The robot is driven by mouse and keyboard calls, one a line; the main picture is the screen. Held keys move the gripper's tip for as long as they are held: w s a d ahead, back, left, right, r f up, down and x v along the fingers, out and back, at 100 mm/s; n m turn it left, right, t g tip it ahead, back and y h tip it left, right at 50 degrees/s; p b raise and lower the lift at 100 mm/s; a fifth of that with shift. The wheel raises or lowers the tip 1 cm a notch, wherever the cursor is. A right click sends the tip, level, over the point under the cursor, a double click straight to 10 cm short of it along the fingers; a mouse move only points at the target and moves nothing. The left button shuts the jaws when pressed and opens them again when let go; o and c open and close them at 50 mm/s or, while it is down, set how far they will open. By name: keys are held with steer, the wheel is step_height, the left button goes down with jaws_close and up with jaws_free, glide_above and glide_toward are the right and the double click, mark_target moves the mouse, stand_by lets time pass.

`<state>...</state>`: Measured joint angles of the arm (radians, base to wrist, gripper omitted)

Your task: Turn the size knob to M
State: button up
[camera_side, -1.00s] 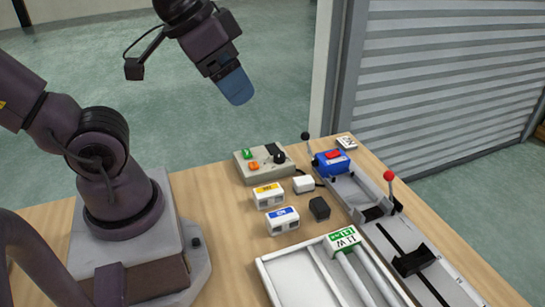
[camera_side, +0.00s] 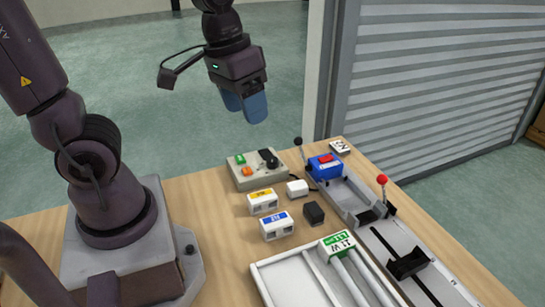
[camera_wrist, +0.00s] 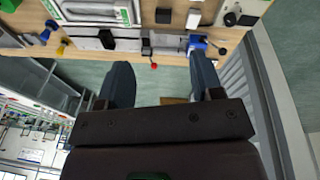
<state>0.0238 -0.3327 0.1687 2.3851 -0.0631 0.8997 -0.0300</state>
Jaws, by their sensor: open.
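The control box (camera_side: 240,181) is a grey-beige case at the back of the wooden table. On its top are a black size knob (camera_side: 269,159), a green button (camera_side: 240,159) and an orange button (camera_side: 247,171). The knob's setting is too small to read. My gripper (camera_side: 245,106) has blue fingers, is open and empty, and hangs above and behind the box, touching nothing. In the wrist view, my gripper (camera_wrist: 163,80) shows its two fingers spread apart. The black knob (camera_wrist: 230,19) shows there at the top right, beyond the right finger.
A blue device with a red switch (camera_side: 326,160) and a red-balled lever (camera_side: 382,180) stand right of the box. Yellow-labelled (camera_side: 263,207) and blue-labelled (camera_side: 277,230) blocks lie in front, with small white (camera_side: 297,188) and black (camera_side: 314,212) blocks. A tray (camera_side: 275,262) is nearer.

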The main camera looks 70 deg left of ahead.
steer(key=w+a+f+n+g, duration=0.2)
steer(key=w+a+f+n, duration=0.3)
steer(key=f+n, duration=0.1)
steer(key=n, duration=1.4)
glide_toward(273, 159)
steer(key=shift+y, duration=0.4)
steer(key=f, duration=0.9)
steer(key=shift+d+f, duration=0.15)
steer(key=shift+d, duration=0.1)
steer(key=c, duration=0.9)
